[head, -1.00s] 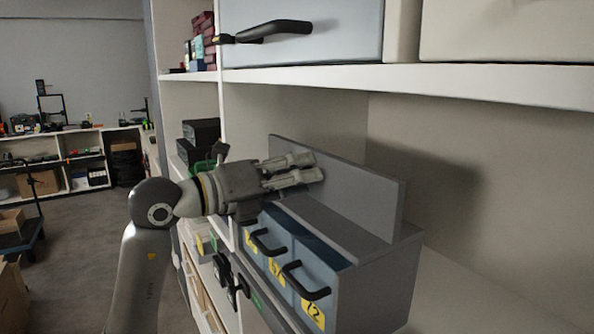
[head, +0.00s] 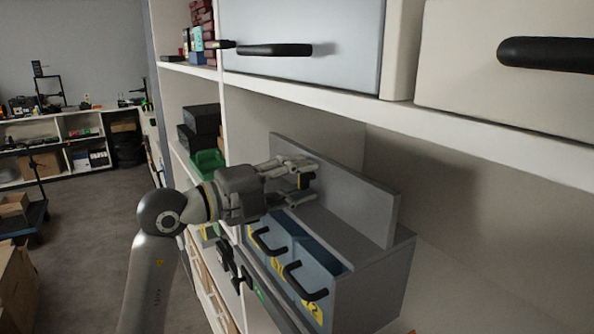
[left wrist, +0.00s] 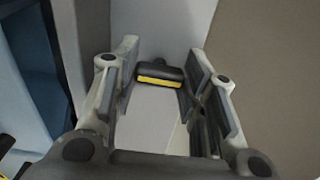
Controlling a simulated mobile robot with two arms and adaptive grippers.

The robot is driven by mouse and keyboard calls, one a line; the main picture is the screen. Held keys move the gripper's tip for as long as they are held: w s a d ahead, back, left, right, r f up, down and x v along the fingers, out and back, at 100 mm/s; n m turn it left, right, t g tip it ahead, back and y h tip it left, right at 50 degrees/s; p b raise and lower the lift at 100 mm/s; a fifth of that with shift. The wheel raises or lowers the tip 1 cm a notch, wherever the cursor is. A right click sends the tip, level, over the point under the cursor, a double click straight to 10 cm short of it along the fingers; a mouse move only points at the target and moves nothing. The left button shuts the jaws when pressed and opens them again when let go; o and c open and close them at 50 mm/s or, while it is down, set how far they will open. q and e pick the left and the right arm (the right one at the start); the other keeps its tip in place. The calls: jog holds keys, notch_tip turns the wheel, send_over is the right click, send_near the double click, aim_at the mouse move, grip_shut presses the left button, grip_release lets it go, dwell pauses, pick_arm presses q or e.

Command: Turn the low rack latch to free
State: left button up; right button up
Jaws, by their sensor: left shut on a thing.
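A grey rack (head: 375,290) with a tall back plate stands on the shelf. Blue drawers with black handles and yellow labels are in its front. My left gripper (head: 307,181) is at the back plate, its fingers spread around a small black handle with a yellow stripe, which looks like the latch (head: 303,182). In the left wrist view the latch (left wrist: 160,76) lies crosswise between the two fingers, yellow edge towards the camera. My left gripper (left wrist: 163,62) is shut on it. The latch's mount is mostly hidden. My right gripper is out of view.
A shelf board (head: 450,128) runs above the rack, with large drawers and black handles over it. Black boxes (head: 201,122) and a green bin (head: 207,162) stand left of the rack. Bare shelf is free right of the rack.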

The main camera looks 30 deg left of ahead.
pick_arm(q)
jog(key=shift+n, duration=0.4)
jog(key=o, duration=1)
jog(key=shift+f, duration=0.1)
jog(key=shift+v, duration=4)
